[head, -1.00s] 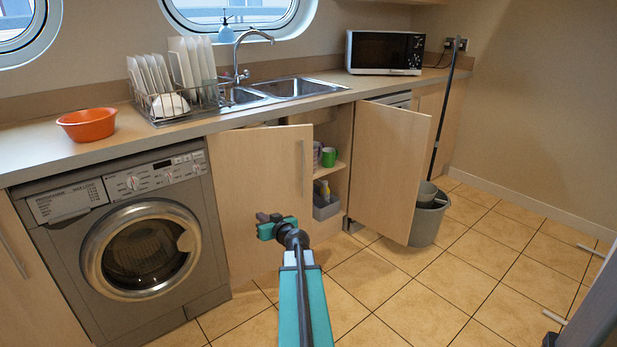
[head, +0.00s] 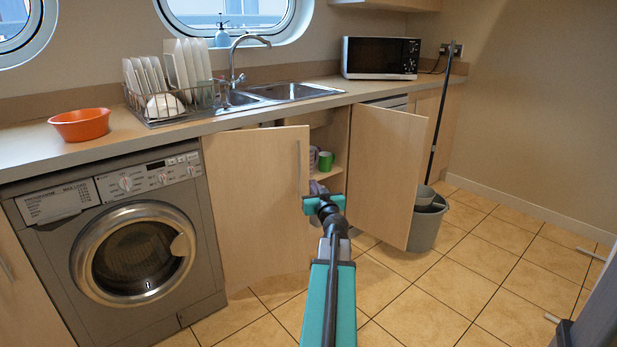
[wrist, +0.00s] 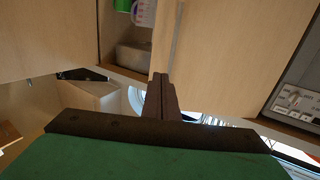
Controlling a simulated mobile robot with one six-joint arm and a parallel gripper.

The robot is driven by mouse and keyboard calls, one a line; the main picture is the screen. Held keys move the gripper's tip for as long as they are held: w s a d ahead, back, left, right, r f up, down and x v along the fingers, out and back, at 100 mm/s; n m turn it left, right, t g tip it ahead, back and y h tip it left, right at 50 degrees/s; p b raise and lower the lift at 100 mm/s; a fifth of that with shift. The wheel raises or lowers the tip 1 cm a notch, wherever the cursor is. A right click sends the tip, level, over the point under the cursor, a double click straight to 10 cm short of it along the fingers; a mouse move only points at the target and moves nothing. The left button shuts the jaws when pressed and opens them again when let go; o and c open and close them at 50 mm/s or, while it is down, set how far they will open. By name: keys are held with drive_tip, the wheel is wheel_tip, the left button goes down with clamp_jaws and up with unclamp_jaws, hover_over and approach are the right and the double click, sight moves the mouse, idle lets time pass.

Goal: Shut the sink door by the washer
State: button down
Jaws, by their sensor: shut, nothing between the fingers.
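The sink door by the washer (head: 250,205) is a pale wood panel standing open, with a thin upright handle near its right, free edge. It borders the washer (head: 135,245) on the left. My gripper (head: 323,188) is shut and empty, just right of that free edge, in front of the cupboard opening. Whether it touches the door cannot be told. In the wrist view, which looks upside down, the shut dark fingers (wrist: 163,95) point at the gap beside what looks like the same door (wrist: 225,45) and its handle.
The other sink door (head: 385,165) stands open on the right, with a grey bucket (head: 425,228) and mop beside it. A green mug (head: 326,161) sits on the shelf inside. The tiled floor at the right is mostly clear.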

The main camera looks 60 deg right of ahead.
sight(303, 166)
drive_tip(key=shift+p+x, duration=0.55)
drive_tip(key=shift+x, duration=6.4)
